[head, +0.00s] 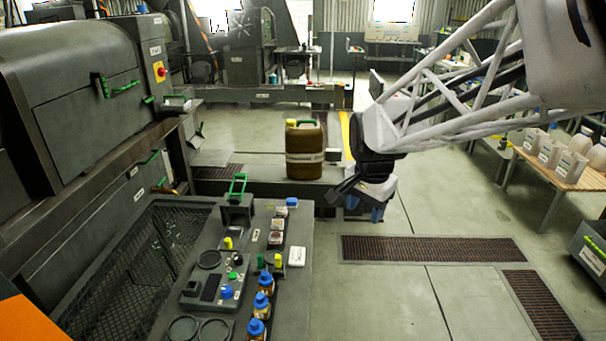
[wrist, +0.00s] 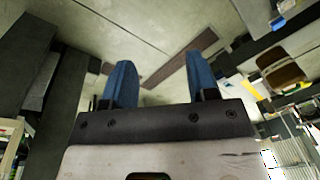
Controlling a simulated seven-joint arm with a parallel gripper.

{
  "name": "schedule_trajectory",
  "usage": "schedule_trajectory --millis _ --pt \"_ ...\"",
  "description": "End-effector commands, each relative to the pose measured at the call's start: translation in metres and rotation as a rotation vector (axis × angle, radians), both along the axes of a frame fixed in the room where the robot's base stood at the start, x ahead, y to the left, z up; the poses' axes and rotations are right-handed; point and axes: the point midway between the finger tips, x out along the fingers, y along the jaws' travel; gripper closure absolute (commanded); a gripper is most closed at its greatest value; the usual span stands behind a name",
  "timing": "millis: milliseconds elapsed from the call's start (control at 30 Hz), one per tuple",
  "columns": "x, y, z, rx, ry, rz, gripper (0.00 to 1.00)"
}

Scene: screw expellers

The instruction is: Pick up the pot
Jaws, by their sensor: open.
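I cannot tell for sure which thing is the pot. Small open round containers (head: 276,239) stand in a row with bottles on the grey workbench (head: 292,320) in the head view. Several amber bottles with blue caps (head: 262,302) stand at the bench's front right. My gripper (head: 365,208) hangs to the right of the bench, over the floor. In the wrist view its two blue fingers (wrist: 163,55) are apart with nothing between them.
A large brown canister (head: 304,158) with a label stands on a low platform behind the bench. Large grey machinery (head: 75,80) fills the left. Pale jugs (head: 551,150) stand on a wooden table at the right. Floor right of the bench is clear.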

Motion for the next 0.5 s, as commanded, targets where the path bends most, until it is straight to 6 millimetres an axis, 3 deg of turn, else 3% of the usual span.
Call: schedule_trajectory --millis 100,500 --pt "0.03 0.017 -0.012 0.01 0.015 -0.072 0.47" --pt "0.117 0.078 -0.063 0.038 0.057 -0.33 0.47"
